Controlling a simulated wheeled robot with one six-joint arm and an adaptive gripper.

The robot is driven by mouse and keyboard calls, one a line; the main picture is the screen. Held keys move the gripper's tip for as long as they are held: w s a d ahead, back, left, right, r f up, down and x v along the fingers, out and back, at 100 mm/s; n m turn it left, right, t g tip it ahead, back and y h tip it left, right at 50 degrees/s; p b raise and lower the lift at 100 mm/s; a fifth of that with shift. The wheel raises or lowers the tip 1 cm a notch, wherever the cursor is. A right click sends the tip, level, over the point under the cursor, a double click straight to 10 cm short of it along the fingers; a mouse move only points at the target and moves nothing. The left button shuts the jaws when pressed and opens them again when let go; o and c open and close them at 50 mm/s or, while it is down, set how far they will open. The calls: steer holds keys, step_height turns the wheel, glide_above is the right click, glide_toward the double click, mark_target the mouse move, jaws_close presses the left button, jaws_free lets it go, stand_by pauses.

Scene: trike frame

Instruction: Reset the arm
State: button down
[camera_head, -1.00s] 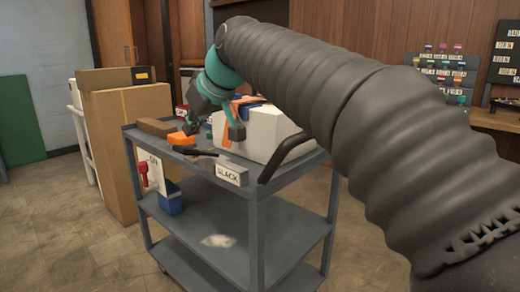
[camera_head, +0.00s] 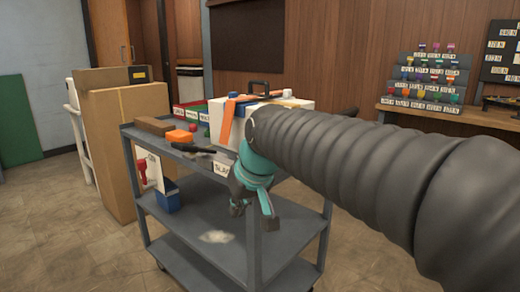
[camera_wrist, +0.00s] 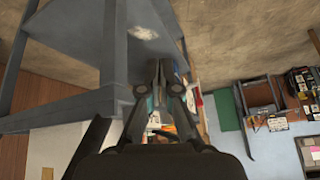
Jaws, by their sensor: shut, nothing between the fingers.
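My gripper (camera_head: 240,203) hangs at the end of my arm, pointing down in front of the grey cart's right part in the head view. It is below the level of the cart's top and partly covers the lower shelves. In the wrist view my gripper (camera_wrist: 158,72) has its fingers close together, with nothing between them. An orange block (camera_head: 179,137) lies on the cart top, apart from my gripper. My ribbed dark arm crosses the right half of the head view and hides part of the cart.
The grey cart (camera_head: 258,220) carries a white case (camera_head: 303,103) with an orange strap, a brown block (camera_head: 154,125) and small colored bins. Cardboard boxes (camera_head: 128,150) stand at its left. A workbench (camera_head: 455,117) with a rack stands at the right. Floor on the left is clear.

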steer(key=s+d+f+m+h, duration=0.1)
steer(key=s+d+f+m, duration=0.1)
steer(key=s+d+f, duration=0.4)
steer(key=s+d+f+m+h, duration=0.2)
steer(key=s+d+f, duration=0.4)
steer(key=s+d, duration=0.7)
steer(key=shift+d+m+t, duration=0.3)
steer(key=shift+d+m, duration=0.3)
steer(key=shift+d, duration=0.05)
